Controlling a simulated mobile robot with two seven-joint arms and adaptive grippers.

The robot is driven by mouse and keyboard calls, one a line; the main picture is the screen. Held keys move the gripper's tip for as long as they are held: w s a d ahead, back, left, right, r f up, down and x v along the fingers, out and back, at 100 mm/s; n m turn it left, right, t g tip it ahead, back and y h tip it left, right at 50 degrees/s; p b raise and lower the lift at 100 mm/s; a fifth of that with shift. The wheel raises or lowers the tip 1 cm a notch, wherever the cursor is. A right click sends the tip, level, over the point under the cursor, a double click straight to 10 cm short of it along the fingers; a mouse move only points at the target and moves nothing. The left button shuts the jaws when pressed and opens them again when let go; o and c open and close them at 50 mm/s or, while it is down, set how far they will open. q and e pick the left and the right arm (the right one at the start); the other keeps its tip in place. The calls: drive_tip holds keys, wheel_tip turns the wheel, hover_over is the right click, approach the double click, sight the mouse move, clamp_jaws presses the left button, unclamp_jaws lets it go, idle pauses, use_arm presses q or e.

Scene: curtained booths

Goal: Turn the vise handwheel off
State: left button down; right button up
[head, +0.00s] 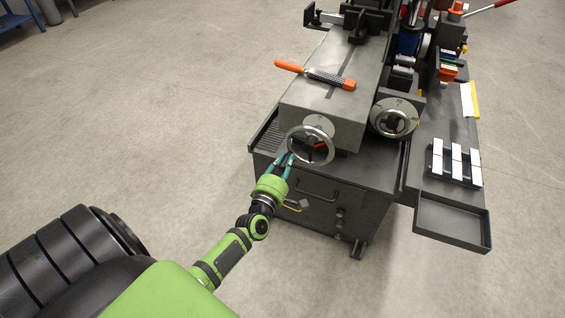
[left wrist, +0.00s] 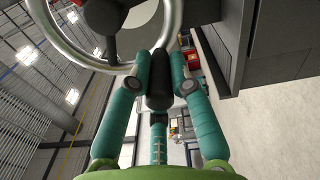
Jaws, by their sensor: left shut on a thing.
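The vise handwheel (head: 310,146) is a silver ring on the front of the grey machine's vise block, with a red mark near its hub. My left gripper (head: 287,160) reaches it at the lower left of the rim. In the left wrist view the wheel's rim (left wrist: 66,48) fills the upper left. There the teal fingers of my left gripper (left wrist: 161,80) are closed around the wheel's black handle (left wrist: 159,88), one finger on each side. The exact contact at the fingertips is partly hidden. My right gripper is not in view.
A second handwheel (head: 393,118) with a dial is to the right. An orange-handled file (head: 315,74) lies on the block. An empty dark tray (head: 452,222) juts out at the right, below a rack (head: 453,165) with white strips.

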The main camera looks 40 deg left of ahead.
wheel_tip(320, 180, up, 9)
drive_tip(key=b, duration=0.3)
use_arm(q)
drive_tip(key=w+d+f+n+b, duration=0.1)
drive_tip(key=d+f+n, duration=0.2)
drive_tip(key=n, duration=0.7)
drive_tip(key=shift+d+n+b, duration=0.3)
drive_tip(key=shift+d+b, duration=0.05)
drive_tip(key=shift+d, duration=0.8)
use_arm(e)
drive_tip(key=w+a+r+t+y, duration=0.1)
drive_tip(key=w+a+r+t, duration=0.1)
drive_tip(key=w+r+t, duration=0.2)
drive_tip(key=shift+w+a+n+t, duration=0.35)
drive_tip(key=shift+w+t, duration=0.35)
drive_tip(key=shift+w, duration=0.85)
use_arm(q)
drive_tip(key=c, duration=1.1)
unclamp_jaws()
drive_tip(key=shift+w+r, duration=0.1)
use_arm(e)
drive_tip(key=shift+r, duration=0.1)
use_arm(q)
drive_tip(key=v, duration=1.2)
